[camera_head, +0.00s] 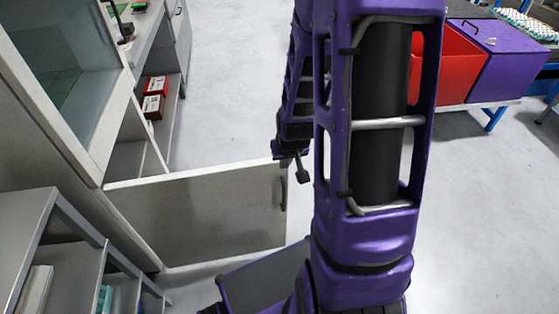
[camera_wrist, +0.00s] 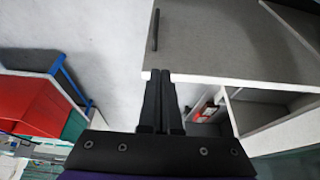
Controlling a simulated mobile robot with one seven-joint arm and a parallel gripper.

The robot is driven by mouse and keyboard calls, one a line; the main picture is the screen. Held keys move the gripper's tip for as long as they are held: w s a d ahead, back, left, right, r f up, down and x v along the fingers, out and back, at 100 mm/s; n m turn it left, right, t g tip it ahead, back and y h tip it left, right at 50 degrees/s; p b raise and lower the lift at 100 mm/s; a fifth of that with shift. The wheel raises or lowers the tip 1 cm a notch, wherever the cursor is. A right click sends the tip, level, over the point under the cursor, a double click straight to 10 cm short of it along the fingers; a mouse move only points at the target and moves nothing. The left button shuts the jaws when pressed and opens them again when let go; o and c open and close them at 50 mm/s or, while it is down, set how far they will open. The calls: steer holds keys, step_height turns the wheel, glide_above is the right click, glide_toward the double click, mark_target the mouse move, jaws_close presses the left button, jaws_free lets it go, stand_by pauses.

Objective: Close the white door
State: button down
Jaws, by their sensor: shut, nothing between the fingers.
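The white door (camera_head: 200,215) stands open in the camera_head view, swung out from the low cabinet on the left. Its free end, with a dark handle (camera_head: 283,190), points toward the middle. My gripper (camera_head: 302,175) is beside the upper corner of that free end. In the camera_wrist view my gripper (camera_wrist: 161,76) is shut and empty, its fingertips close to the top edge of the door (camera_wrist: 230,45), near the handle (camera_wrist: 154,30). I cannot tell whether the fingertips touch the door. My arm covers part of the floor in the camera_head view.
A grey shelf unit (camera_head: 75,235) stands at lower left. A red bin (camera_head: 446,65) and a purple bin (camera_head: 500,60) stand at the upper right. Grey floor (camera_head: 225,90) is clear behind the door.

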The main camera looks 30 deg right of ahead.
steer(key=b, duration=0.2)
glide_above(278, 171)
steer(key=s, duration=0.2)
step_height(278, 171, down, 10)
steer(key=shift+a+r, duration=0.25)
steer(key=shift+a, duration=0.1)
